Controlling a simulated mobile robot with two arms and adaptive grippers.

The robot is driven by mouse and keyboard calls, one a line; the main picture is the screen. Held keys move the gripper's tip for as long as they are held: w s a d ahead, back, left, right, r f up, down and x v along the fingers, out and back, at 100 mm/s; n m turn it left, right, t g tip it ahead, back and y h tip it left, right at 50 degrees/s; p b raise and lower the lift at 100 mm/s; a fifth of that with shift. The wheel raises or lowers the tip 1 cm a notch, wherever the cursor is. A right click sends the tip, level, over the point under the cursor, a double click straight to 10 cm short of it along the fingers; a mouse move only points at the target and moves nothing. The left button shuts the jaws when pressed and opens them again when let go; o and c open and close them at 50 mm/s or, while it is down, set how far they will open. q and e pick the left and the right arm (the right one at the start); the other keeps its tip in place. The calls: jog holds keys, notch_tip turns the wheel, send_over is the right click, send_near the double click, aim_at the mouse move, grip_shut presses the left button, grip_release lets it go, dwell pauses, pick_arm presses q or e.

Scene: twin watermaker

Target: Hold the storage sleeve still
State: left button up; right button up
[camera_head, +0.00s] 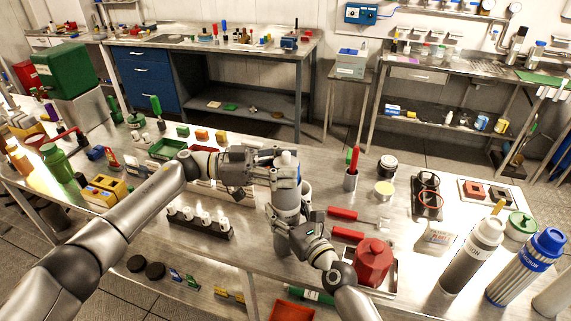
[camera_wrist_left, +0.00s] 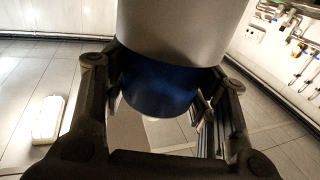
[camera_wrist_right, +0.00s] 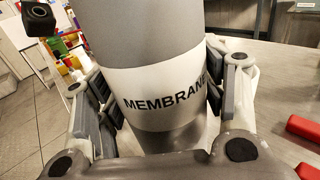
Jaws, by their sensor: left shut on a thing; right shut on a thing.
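The storage sleeve (camera_head: 287,208) is a grey cylinder that stands upright near the front edge of the middle bench. In the right wrist view the sleeve (camera_wrist_right: 155,95) has a white band reading "MEMBRANE". My right gripper (camera_wrist_right: 165,110) is shut around that band, with a finger on each side. My left gripper (camera_head: 279,171) is higher, shut at the top of the cylinder. In the left wrist view my left gripper's fingers flank a blue band (camera_wrist_left: 158,92) next to a wide grey part. I cannot tell whether the blue band belongs to the sleeve or to something in it.
A black rack (camera_head: 201,225) with white pieces stands left of the sleeve. Red-handled tools (camera_head: 345,214) and a red hexagonal container (camera_head: 373,262) lie to the right. Large bottles (camera_head: 472,255) stand at the far right. A green tray (camera_head: 167,148) is behind my left arm.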

pick_arm(q)
jog(key=o, duration=1)
jog(key=a, duration=1.2)
jog(key=shift+w, duration=0.1)
pick_arm(e)
jog(key=o, duration=1.4)
